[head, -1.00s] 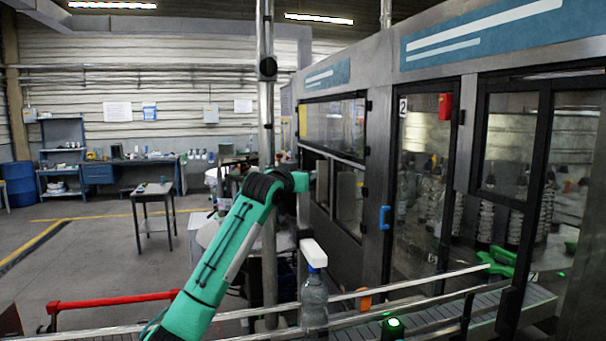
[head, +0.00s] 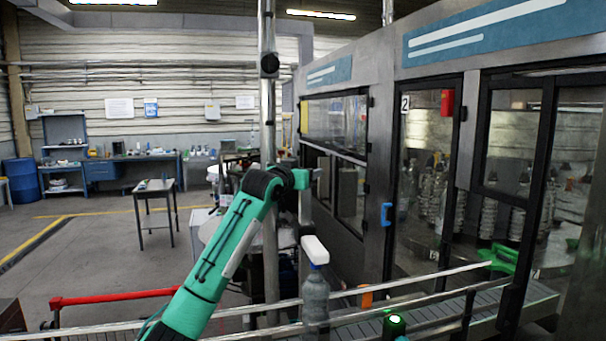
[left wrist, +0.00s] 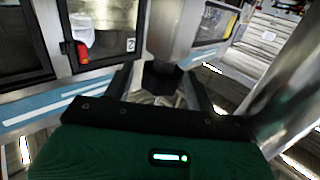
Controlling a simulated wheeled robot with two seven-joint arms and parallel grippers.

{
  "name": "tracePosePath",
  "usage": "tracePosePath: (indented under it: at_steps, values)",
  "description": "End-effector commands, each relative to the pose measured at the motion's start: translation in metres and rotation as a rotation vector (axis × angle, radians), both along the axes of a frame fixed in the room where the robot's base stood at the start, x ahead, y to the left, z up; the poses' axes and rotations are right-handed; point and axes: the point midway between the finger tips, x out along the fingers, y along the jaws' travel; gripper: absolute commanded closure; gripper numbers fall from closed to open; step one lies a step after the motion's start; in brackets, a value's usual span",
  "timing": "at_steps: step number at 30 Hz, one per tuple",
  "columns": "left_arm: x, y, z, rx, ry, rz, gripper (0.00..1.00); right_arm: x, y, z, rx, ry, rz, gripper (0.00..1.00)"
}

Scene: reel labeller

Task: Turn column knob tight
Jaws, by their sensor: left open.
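My left arm reaches in from the lower left in the head view, and my left gripper (head: 302,180) is at its far end, small and partly hidden. My left gripper (left wrist: 160,72) is open, with one dark finger on each side of the knob. I cannot tell whether the fingers touch it. My right gripper is not in view.
A shiny upright pole (head: 268,120) stands close beside my left arm. The glazed machine (head: 385,140) fills the right side. A bottle with a white top (head: 315,295) stands between metal rails in front. A red bar (head: 115,296) crosses the lower left; open floor lies behind it.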

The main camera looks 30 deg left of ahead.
Motion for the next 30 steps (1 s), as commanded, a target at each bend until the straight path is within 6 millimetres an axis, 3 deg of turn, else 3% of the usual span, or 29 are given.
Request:
tracePosePath:
  at_steps: [8, 21, 30]
  values:
    - [-0.027, -0.002, -0.005, 0.003, -0.003, 0.0, 0.43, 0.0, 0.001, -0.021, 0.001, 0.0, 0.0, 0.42]
    - [-0.118, -0.007, -0.004, 0.002, -0.002, 0.002, 0.43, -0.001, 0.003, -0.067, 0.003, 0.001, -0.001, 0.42]
    - [-0.137, -0.009, -0.001, 0.0, 0.0, 0.001, 0.43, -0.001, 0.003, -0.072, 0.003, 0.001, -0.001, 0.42]
